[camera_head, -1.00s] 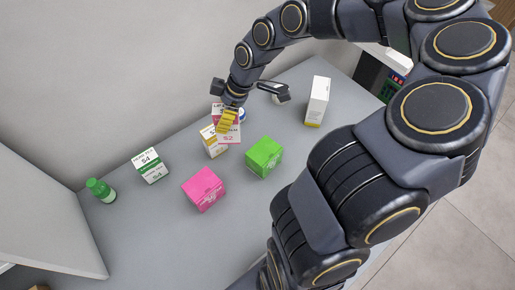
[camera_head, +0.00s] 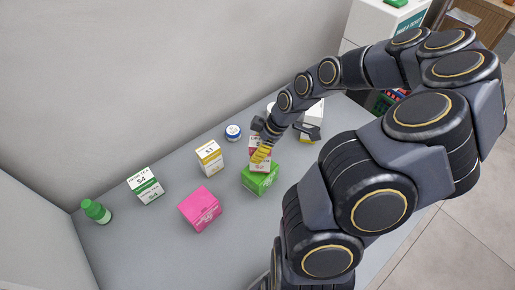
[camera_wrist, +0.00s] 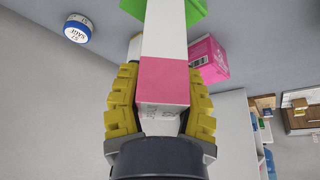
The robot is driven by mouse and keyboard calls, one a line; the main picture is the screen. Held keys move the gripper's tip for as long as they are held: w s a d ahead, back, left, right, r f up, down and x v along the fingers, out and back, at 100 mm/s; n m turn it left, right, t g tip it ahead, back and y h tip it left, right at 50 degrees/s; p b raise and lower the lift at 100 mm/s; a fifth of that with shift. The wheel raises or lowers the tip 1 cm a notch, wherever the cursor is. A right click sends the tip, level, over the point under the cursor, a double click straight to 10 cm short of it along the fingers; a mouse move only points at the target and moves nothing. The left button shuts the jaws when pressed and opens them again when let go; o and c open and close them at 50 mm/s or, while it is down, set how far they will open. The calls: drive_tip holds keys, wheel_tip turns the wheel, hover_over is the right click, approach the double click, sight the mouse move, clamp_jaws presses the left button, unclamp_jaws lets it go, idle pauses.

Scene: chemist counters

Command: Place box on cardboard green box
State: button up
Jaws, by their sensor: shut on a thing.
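My gripper (camera_head: 261,154) is shut on a small white box with red-pink markings (camera_head: 265,142). In the wrist view this box (camera_wrist: 163,80) sits between the yellow fingers, its pink end towards the palm. The green cardboard box (camera_head: 260,180) stands on the counter directly below the held box in the head view, its top partly covered by it. In the wrist view, part of the green box (camera_wrist: 194,11) shows behind the held box's far end. I cannot tell whether the two boxes touch.
A pink box (camera_head: 200,208) stands left of the green box. A tall white box (camera_head: 314,112) is behind my gripper.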

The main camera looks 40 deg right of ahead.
drive_tip(key=shift+f, duration=0.25)
drive_tip(key=o, duration=1)
drive_tip(key=shift+f, duration=0.15)
